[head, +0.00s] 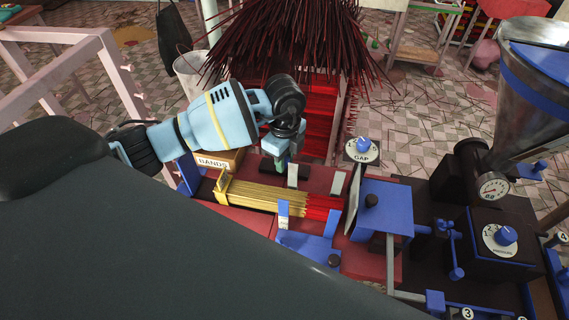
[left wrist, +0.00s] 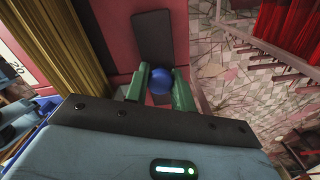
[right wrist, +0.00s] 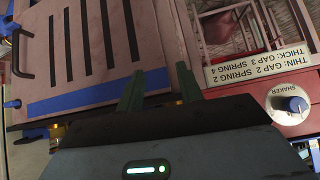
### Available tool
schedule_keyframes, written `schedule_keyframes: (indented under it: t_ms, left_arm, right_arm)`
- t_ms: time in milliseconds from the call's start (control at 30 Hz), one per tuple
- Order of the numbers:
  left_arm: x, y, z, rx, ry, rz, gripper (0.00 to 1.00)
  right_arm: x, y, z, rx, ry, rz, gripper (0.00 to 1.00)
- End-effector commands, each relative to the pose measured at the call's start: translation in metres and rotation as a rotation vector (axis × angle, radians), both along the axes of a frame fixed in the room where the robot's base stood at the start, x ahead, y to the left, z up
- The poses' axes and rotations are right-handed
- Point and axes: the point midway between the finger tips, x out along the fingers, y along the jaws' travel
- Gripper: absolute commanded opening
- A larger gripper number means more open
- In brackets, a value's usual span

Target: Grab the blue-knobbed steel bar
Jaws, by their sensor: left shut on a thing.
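A round blue knob (left wrist: 160,82) sits between the green fingers of my left gripper (left wrist: 160,88), which is shut on it. A dark flat strip (left wrist: 153,40) lies just beyond the knob; I cannot tell whether it is part of the steel bar, and the bar's shaft is not clearly seen. In the head view my left gripper (head: 283,160) reaches down at the back edge of the red bench, behind the bundle of yellow and red sticks, and hides the knob. My right gripper (right wrist: 158,88) shows only in the right wrist view, its green fingers apart and empty.
The stick bundle (head: 265,197) lies in a tray in front of the left gripper. A BANDS box (head: 217,161) is close on its left. The GAP dial (head: 362,148) and a blue block (head: 385,205) stand to its right.

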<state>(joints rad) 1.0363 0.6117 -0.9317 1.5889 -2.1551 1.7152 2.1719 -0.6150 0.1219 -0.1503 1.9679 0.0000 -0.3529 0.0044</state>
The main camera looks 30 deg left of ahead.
Motion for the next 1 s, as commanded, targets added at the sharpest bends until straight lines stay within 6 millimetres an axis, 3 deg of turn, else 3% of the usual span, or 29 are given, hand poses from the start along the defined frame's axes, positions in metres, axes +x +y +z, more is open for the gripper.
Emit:
schedule_keyframes:
  t_ms: [167,633,1000]
  left_arm:
    - [0.002,0.0,0.014,-0.002,-0.008,0.0,0.0]
    - [0.001,0.0,0.089,-0.001,-0.007,0.0,0.0]
    - [0.0,0.0,0.102,-0.001,-0.003,0.0,0.0]
  right_arm:
    - [0.002,0.0,0.002,0.0,-0.005,0.0,0.36]
    - [0.007,-0.001,0.008,-0.002,-0.02,-0.001,0.36]
    - [0.007,-0.001,0.008,-0.003,-0.021,-0.001,0.36]
